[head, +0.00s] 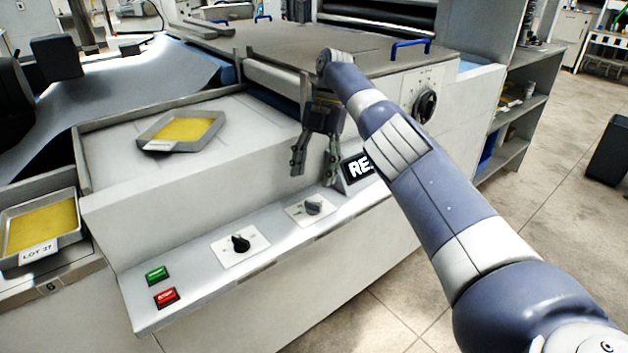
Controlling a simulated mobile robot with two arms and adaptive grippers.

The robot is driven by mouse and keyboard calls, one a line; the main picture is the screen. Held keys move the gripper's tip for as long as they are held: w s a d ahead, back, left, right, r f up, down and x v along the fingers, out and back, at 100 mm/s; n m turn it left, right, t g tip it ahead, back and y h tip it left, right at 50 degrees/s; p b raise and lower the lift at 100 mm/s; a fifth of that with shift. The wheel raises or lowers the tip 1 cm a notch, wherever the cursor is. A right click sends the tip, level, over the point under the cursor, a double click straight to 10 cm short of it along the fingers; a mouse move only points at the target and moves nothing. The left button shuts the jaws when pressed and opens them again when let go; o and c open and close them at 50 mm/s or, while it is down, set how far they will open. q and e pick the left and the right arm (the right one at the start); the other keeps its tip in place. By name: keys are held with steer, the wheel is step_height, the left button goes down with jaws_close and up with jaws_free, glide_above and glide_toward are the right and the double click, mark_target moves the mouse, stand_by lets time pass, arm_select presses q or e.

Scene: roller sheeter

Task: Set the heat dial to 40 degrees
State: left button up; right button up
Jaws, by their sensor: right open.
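Three dials show, and I cannot read which is the heat dial. A black knob on a white plate (240,243) and a grey knob on a white plate (313,207) sit on the sloped front panel. A larger round black dial (425,105) is on the machine's right-hand face, with small marks too fine to read. My right gripper (315,171) is open and empty, pointing down above the grey knob, apart from it as far as I can tell. A display (357,168) beside it is partly hidden by my right arm. My left gripper is not in view.
Green (158,275) and red (167,297) buttons are at the panel's left end. A tray with a yellow sheet (185,131) lies on the machine's ledge; another tray (40,250) is at far left. Shelves (522,110) stand at right. Floor at lower right is clear.

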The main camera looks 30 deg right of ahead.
steer(key=shift+r, duration=1)
